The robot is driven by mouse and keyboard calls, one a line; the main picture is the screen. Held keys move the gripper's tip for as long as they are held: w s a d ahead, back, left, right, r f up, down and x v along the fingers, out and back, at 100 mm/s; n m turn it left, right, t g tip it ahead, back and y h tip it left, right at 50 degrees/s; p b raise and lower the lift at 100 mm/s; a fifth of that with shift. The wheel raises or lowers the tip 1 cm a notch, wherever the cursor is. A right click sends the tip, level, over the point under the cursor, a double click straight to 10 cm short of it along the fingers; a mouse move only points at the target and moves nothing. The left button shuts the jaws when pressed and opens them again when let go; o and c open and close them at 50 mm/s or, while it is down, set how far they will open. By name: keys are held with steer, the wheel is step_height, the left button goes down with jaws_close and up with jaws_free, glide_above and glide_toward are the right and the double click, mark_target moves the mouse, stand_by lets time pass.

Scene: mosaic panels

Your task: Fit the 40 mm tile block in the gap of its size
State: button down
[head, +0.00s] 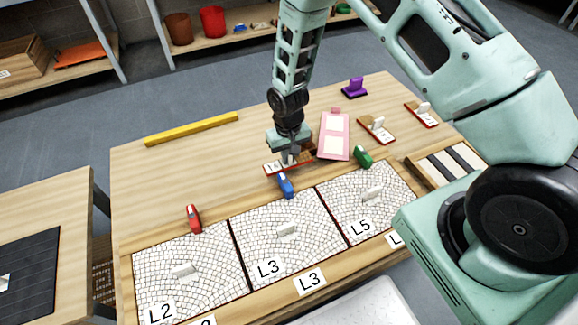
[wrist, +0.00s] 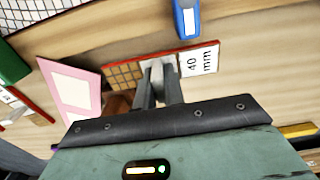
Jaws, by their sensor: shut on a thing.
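My gripper (head: 289,157) points down over a small red-edged stand (head: 271,169) behind the middle panel. In the wrist view the stand's label (wrist: 197,62) reads 40 mm. The fingers are shut on a pale tile block (wrist: 159,70) at this stand. I cannot tell whether the block is clear of the stand. Three mosaic panels lie along the front of the table: a left one marked L2 (head: 157,258), a middle one marked L3 (head: 255,240) and a right one marked L5 (head: 345,190). Each has a pale patch near its middle; the gap sizes are too small to read.
Red (head: 194,218), blue (head: 286,185) and green (head: 363,156) objects stand at the panels' back edges. A pink board (head: 334,149) lies right of my gripper, with two more stands (head: 376,130) (head: 421,115) beyond. A yellow bar (head: 191,129) lies back left. The table's left-centre is clear.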

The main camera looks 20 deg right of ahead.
mark_target(289, 165)
steer(key=shift+f, duration=2.3)
steer(key=shift+f, duration=0.15)
steer(key=c, duration=1.5)
jaws_free()
